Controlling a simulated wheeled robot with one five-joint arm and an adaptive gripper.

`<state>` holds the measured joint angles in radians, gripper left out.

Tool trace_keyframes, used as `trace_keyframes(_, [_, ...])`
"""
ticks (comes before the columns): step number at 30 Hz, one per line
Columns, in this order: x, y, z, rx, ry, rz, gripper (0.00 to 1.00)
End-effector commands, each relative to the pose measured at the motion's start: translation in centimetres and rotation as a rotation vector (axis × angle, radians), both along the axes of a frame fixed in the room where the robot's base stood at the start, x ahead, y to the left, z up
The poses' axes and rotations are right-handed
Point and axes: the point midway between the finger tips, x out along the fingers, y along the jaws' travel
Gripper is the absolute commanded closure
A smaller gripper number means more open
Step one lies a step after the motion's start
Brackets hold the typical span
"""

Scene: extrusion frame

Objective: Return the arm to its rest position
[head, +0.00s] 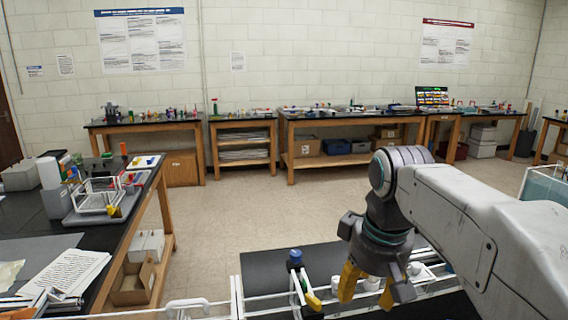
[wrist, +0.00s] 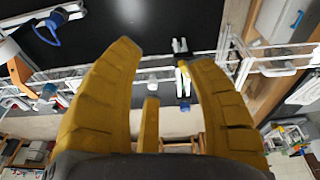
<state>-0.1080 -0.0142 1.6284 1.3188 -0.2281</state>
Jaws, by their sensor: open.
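My gripper (head: 368,289) hangs from my arm at the lower right of the head view, pointing down over the dark table top. Its yellow fingers are spread apart, and nothing shows between them. In the wrist view my gripper (wrist: 160,56) also looks open and empty. A white extrusion frame (head: 239,296) runs along the table beside and below the fingers. Its bars (wrist: 222,52) also cross the wrist view. I cannot tell how far the fingertips are from the frame.
A blue-topped piece (head: 295,257) stands on the frame left of my gripper. Small white parts (head: 415,268) are behind it. A black bench (head: 90,225) with a white rack (head: 98,195) and papers is at left. Benches (head: 350,117) line the back wall. Open floor (head: 240,210) lies between.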

Motion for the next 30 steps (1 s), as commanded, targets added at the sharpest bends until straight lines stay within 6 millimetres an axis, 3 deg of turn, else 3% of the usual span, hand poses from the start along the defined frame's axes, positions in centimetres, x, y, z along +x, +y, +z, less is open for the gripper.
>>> trace_keyframes(1, [-1.7, -0.5, -0.2, 0.006, -0.018, -0.029, 0.5])
trace_keyframes(6, [-6.7, -1.9, -2.1, 0.028, -0.078, -0.125, 0.5])
trace_keyframes(15, [-13.6, -3.3, -6.7, 0.062, -0.162, -0.26, 0.5])
trace_keyframes(21, [-15.9, -3.6, -8.9, 0.075, -0.191, -0.307, 0.5])
trace_keyframes(30, [-16.6, -3.7, -9.7, 0.081, -0.201, -0.325, 0.5])
